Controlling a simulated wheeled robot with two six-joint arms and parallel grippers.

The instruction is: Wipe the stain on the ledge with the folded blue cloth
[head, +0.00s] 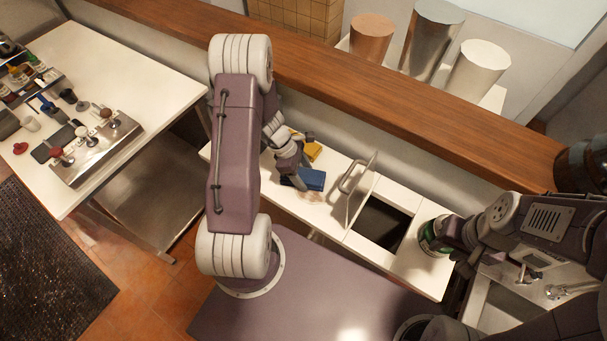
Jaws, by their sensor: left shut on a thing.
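The folded blue cloth (311,180) is on the white ledge (333,212), in front of a yellow item. My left gripper (297,180) is shut on the cloth at its left side, pointing down. A faint brownish stain (314,196) shows on the ledge just in front of the cloth; part of it may be hidden beneath. My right gripper (447,238) is at the right, beside a green can (432,237); its fingers are too hard to make out to tell whether it holds the can.
A raised lid with a handle (352,176) stands right of the cloth, beside an open square bin hole (380,224). A yellow item (313,149) lies behind the cloth. A wooden shelf (400,107) runs behind. A white table (150,75) with tools stands left.

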